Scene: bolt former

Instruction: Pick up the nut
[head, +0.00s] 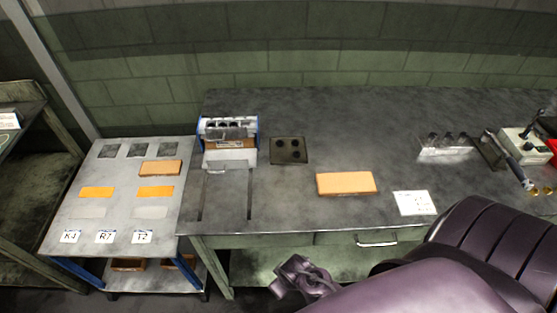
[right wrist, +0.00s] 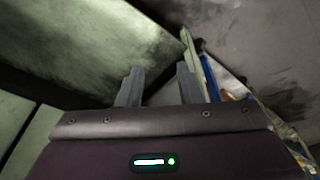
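Small brass-coloured pieces (head: 540,190) lie at the far right of the workbench in the head view. They may be nuts, but they are too small to tell. My right gripper (head: 290,278) is low in front of the bench's front edge, far to the left of these pieces. In the right wrist view its two fingers (right wrist: 158,78) stand apart with nothing between them. No nut shows in the right wrist view. My left gripper is not in view.
The workbench (head: 330,125) holds an orange block (head: 346,183), a white label sheet (head: 414,203), a blue-sided device (head: 228,140) and a dark plate with holes (head: 289,150). A lower side table (head: 120,190) with labels and orange pieces stands left. The bench's middle is mostly clear.

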